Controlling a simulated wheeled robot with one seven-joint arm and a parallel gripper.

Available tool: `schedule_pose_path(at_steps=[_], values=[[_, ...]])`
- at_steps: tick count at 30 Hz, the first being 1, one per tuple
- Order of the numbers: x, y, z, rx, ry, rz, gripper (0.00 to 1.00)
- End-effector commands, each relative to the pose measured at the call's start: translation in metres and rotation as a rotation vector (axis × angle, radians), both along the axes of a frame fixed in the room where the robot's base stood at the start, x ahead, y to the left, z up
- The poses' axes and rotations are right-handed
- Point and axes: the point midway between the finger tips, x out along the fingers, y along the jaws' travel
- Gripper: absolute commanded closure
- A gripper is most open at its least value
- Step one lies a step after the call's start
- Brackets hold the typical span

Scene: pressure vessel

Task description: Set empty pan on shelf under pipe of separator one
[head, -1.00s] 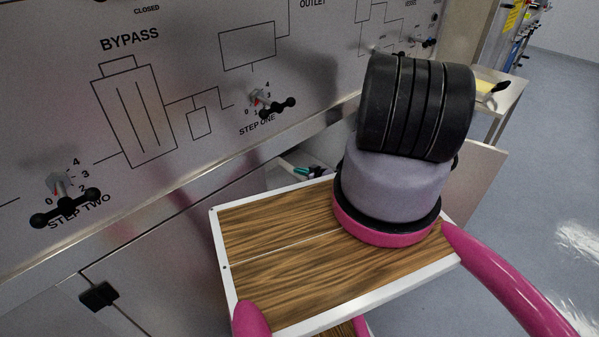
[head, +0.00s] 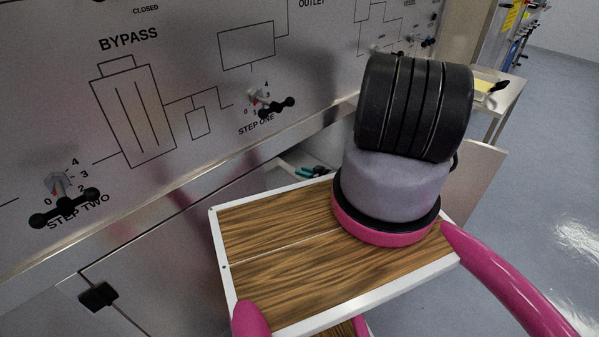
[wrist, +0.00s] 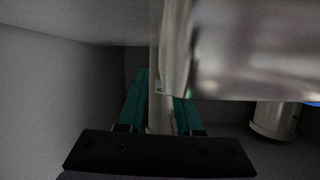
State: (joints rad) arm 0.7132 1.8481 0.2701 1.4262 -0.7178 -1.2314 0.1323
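My gripper's dark base and two teal fingers (wrist: 160,112) show in the wrist view. A narrow light metal strip fills the gap between the fingers. It seems to belong to the shiny metal pan (wrist: 245,50), which takes up the upper right of that view; its inside is hidden. In the head view the teal fingers (head: 312,173) show small in the cabinet opening behind my tray, and the pan is not visible there. I cannot make out a shelf surface clearly. The step one marking (head: 256,127) is on the panel above the opening.
A metal cylindrical part (wrist: 274,120) stands at the lower right of the wrist view. A grey wall (wrist: 60,100) is close on the left. In the head view an open cabinet door (head: 480,180) stands right of the opening, with valve knobs (head: 277,105) above.

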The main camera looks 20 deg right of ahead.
Motion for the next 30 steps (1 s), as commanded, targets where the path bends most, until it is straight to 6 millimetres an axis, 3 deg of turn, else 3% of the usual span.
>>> schedule_pose_path(at_steps=[6,12,18,30], values=[[-0.042,-0.020,0.017,0.001,0.002,-0.005,0.66],[-0.070,-0.031,0.028,0.001,0.001,-0.003,0.66],[-0.080,-0.034,0.032,0.000,0.000,-0.001,0.66],[-0.080,-0.034,0.032,0.000,0.000,0.000,0.66]])
